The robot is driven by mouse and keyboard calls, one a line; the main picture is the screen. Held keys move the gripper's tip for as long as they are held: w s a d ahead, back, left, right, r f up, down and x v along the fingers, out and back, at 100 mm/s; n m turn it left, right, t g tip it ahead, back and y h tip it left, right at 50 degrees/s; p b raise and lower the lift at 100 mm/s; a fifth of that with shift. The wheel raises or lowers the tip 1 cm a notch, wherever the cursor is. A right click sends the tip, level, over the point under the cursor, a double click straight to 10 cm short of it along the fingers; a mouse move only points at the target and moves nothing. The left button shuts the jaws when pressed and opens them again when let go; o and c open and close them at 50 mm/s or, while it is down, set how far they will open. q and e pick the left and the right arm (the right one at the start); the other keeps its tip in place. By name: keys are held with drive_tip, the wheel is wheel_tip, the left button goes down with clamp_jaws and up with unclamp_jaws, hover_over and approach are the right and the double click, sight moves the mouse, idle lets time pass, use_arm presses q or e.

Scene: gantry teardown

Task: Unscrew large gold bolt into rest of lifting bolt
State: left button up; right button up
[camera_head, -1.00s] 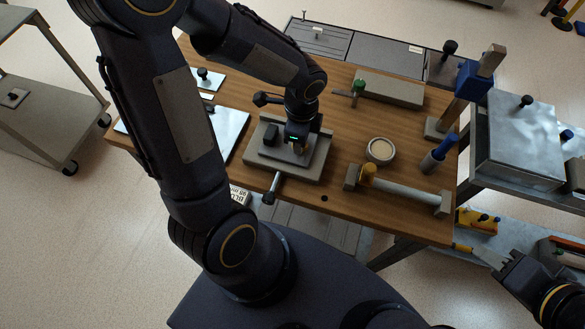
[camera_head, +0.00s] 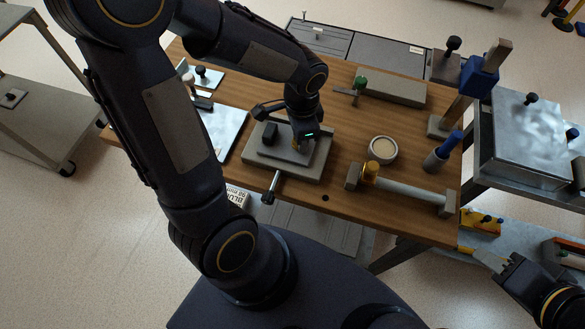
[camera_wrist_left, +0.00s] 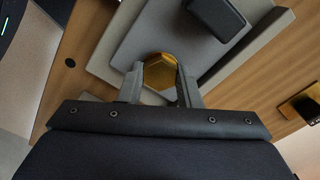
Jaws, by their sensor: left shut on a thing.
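The large gold bolt (camera_wrist_left: 160,73) shows a six-sided head between my left gripper's fingers in the left wrist view. My left gripper (camera_wrist_left: 158,88) is shut on the bolt head, one finger on each side. In the head view my left gripper (camera_head: 296,148) points down over a grey stepped block (camera_head: 315,165) on the wooden table, and mostly hides the bolt. The bolt's shank is hidden. I cannot tell which thing is the lifting bolt's rest. My right gripper (camera_head: 492,260) hangs at the lower right, clear of the table; its finger gap is unclear.
A black knob (camera_head: 270,132) stands on the block beside my left gripper. To the right are a round cup (camera_head: 382,150), a grey bar with a gold collar (camera_head: 410,192) and a blue-handled tool (camera_head: 446,148). A long grey block (camera_head: 395,88) lies at the back.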

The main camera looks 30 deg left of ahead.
use_arm(q)
drive_tip(key=shift+f+n+b, duration=0.15)
drive_tip(key=shift+n+b, duration=0.2)
drive_tip(key=shift+n, duration=1.35)
drive_tip(key=shift+n+b, duration=0.3)
drive_tip(key=shift+n, duration=1.3)
drive_tip(key=o, duration=1.1)
drive_tip(key=shift+r, duration=0.2)
